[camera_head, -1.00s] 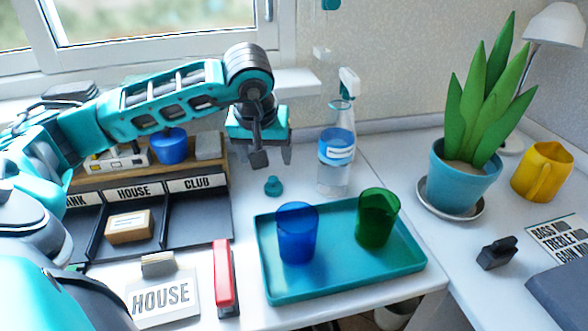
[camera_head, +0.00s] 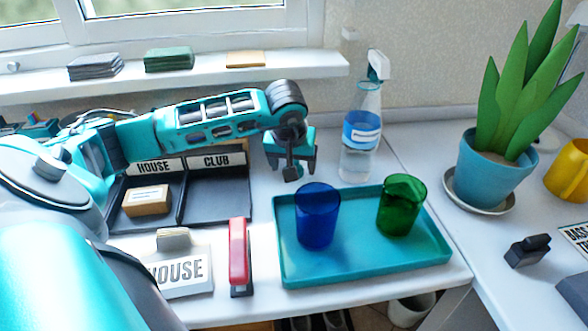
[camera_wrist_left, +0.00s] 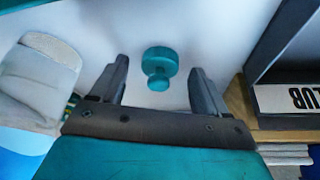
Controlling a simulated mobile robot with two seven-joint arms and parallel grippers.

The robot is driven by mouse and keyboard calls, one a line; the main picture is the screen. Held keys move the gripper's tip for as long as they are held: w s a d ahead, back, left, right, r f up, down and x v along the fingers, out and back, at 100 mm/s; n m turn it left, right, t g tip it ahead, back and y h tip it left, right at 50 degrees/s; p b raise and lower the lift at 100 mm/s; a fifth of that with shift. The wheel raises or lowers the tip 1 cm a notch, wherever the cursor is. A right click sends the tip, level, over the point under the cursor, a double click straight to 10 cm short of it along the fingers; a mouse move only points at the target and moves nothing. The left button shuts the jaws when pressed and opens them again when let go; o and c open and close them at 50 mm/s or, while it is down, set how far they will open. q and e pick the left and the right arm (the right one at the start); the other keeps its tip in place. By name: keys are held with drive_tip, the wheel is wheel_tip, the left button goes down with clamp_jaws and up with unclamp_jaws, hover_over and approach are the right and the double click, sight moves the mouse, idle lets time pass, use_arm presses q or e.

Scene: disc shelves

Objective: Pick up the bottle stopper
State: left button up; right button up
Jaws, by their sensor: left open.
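The bottle stopper (camera_wrist_left: 159,62) is a small teal knob with a wider round part. In the left wrist view it stands on the white table, between my left gripper's fingertips as seen in the picture. My left gripper (camera_head: 291,173) is open and empty; its two fingers also show in the wrist view (camera_wrist_left: 160,72). In the head view the gripper hangs over the table in front of the bottle, and the stopper is hidden behind it. I cannot tell how high the fingertips are above the stopper. My right gripper is not in view.
A clear spray bottle (camera_head: 361,134) stands behind right of the gripper. A teal tray (camera_head: 370,268) holds a blue cup (camera_head: 318,216) and a green cup (camera_head: 402,205). A black sorter (camera_head: 215,205) is left, with a red stapler (camera_head: 240,257) in front. A potted plant (camera_head: 495,178) stands right.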

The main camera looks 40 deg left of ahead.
use_arm(q)
drive_tip(key=shift+w+f, duration=0.15)
drive_tip(key=shift+f, duration=0.2)
drive_tip(key=c, duration=1.1)
